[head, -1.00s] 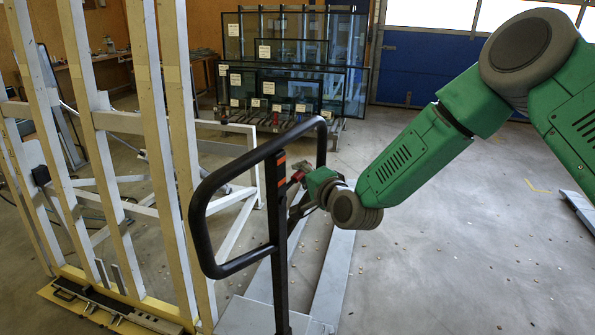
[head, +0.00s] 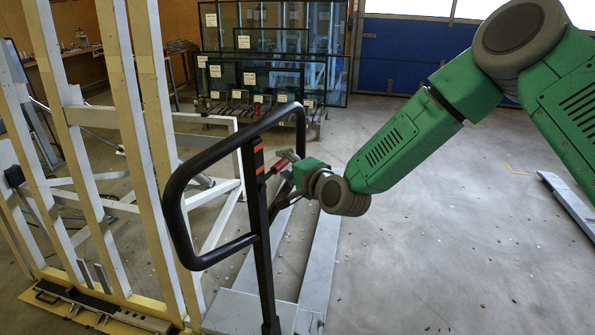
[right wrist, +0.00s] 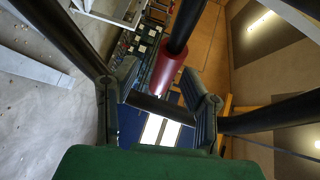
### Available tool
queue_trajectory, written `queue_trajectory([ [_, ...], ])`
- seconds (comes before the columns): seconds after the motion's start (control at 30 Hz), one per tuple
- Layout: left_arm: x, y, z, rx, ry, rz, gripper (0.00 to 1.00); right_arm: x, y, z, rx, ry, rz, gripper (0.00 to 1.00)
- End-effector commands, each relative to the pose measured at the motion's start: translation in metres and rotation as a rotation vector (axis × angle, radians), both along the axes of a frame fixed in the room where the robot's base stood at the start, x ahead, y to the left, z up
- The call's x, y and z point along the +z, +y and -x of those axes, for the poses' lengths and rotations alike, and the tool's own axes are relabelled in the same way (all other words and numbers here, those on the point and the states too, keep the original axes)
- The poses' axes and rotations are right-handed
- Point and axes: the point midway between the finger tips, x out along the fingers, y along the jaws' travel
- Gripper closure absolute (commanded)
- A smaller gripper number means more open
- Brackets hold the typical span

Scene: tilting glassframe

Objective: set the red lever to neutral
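The red lever (head: 286,160) sits on the upper part of the black upright post of a pallet-truck handle (head: 258,215), beside orange marks. In the right wrist view its red grip (right wrist: 168,75) hangs on a black rod between and just beyond my two fingers. My right gripper (head: 294,172) is at the lever, right of the post; its fingers are partly hidden in the head view. In the right wrist view the gripper (right wrist: 160,78) is open, fingers well apart on either side of the red grip. I cannot tell whether a finger touches it. My left gripper is not in view.
The black loop handle (head: 178,205) surrounds the post. A wooden and white frame rack (head: 130,150) stands close on the left. Glass panes (head: 262,75) stand on a rack behind. Pale forks (head: 318,265) lie low on the floor. Floor on the right (head: 430,230) is mostly clear.

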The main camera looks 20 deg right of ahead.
Motion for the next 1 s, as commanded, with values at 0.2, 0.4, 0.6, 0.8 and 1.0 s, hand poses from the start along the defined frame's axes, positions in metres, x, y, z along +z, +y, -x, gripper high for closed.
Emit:
queue_trajectory([
  [0.2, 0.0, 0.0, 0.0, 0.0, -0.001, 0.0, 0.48, 0.007, -0.012, 0.043, 0.0, 0.004, -0.003, 0.62],
  [0.4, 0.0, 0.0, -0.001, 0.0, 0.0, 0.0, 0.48, 0.013, -0.022, 0.08, -0.002, 0.004, -0.004, 0.62],
  [0.6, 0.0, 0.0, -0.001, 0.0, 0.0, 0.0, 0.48, 0.016, -0.027, 0.099, -0.002, 0.002, -0.002, 0.62],
  [0.8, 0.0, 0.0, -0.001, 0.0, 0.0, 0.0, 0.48, 0.017, -0.027, 0.103, -0.001, 0.002, -0.001, 0.62],
  [1.0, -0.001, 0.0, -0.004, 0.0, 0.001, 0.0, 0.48, 0.017, -0.026, 0.102, -0.002, 0.003, -0.001, 0.62],
])
